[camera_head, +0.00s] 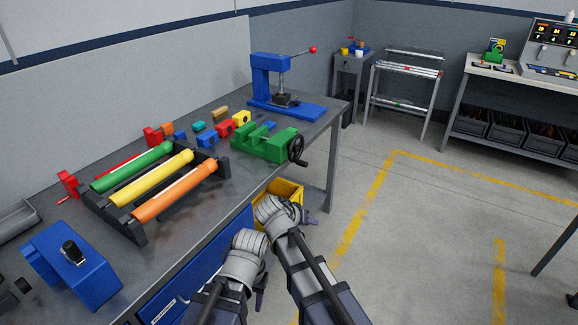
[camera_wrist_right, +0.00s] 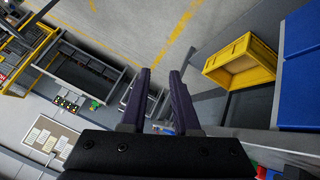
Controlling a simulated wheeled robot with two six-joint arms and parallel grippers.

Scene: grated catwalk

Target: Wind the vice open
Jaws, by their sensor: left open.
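The green vice (camera_head: 264,143) sits at the right edge of the workbench, with its black handwheel (camera_head: 296,150) on its right end, facing the aisle. A gap shows between its jaw blocks. My left gripper (camera_head: 260,287) is in front of the bench, below and apart from the vice; its fingers are mostly hidden by the wrist. My right gripper (camera_head: 311,218) is below the handwheel and apart from it, by the yellow bin. In the right wrist view its two fingers (camera_wrist_right: 158,76) are apart with nothing between them. The vice cannot be made out there.
The workbench (camera_head: 192,242) also holds a rack of coloured rollers (camera_head: 150,185), small coloured blocks, a blue arbor press (camera_head: 270,82) and a blue block (camera_head: 72,265). A yellow bin (camera_wrist_right: 240,62) sits below the bench edge.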

